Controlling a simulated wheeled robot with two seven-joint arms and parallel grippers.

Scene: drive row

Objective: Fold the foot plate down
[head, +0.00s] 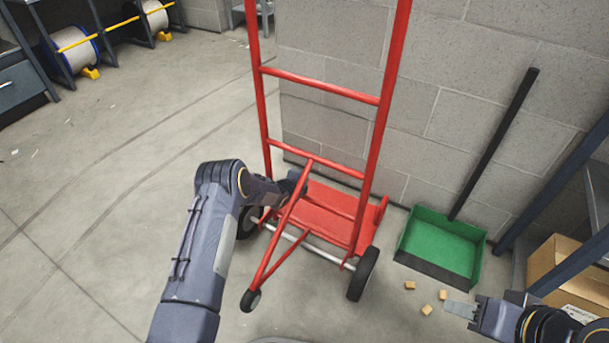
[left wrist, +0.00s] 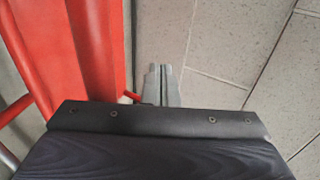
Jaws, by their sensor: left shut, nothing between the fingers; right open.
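The red foot plate (head: 333,213) is at the bottom of a red hand truck (head: 379,125), behind its uprights and low between the wheels. Its exact tilt is hard to tell. My left arm reaches in from the left, and its gripper is partly hidden behind the hand truck's left upright and brace in the head view. In the left wrist view my left gripper (left wrist: 161,72) is shut and empty, just right of a broad red surface (left wrist: 92,45); contact cannot be told. My right gripper (head: 461,309) is open and empty at the lower right.
A block wall (head: 450,80) stands close behind the hand truck. A green dustpan (head: 438,243) and small wooden blocks (head: 427,309) lie to its right, near a cardboard box (head: 553,268) on a rack. Cable reels (head: 76,52) stand far left.

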